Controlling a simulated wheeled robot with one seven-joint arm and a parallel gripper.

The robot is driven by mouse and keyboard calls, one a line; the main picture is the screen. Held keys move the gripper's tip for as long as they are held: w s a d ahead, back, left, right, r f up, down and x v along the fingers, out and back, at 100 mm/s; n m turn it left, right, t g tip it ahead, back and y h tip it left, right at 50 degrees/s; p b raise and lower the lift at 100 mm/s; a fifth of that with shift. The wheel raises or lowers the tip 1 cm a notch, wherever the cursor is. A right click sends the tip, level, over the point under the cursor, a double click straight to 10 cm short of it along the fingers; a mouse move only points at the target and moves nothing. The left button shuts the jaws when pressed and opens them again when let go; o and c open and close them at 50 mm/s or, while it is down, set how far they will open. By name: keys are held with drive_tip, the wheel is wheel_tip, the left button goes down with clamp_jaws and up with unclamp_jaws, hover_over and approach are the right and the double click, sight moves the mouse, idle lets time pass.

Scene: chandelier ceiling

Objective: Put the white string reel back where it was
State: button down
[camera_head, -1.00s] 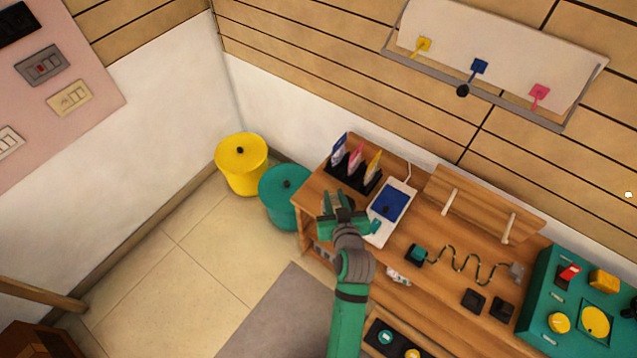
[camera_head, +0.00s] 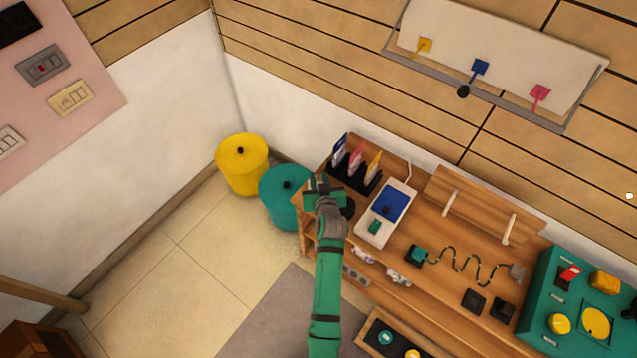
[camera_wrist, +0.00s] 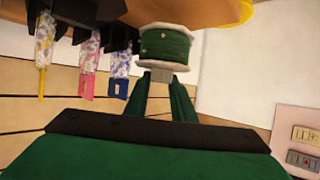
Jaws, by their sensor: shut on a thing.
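In the wrist view, a reel (camera_wrist: 166,46) with pale rims and a dark green middle is at my fingertips, close to the wooden desk surface. My gripper (camera_wrist: 160,75) is shut on it. I cannot tell whether the reel touches the wood. In the head view, my gripper (camera_head: 322,188) is over the left end of the wooden desk (camera_head: 418,239), and it mostly hides the reel there.
A black rack (camera_head: 352,178) with several coloured packs stands just behind my gripper. A white device (camera_head: 372,231) with a blue screen lies to its right. A teal bin (camera_head: 281,205) and a yellow bin (camera_head: 240,168) stand left of the desk.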

drive_tip(key=shift+w+a+f, duration=0.1)
drive_tip(key=shift+w+f, duration=0.1)
drive_tip(key=shift+f, duration=1.55)
drive_tip(key=shift+f, duration=0.15)
drive_tip(key=c, duration=1.5)
unclamp_jaws()
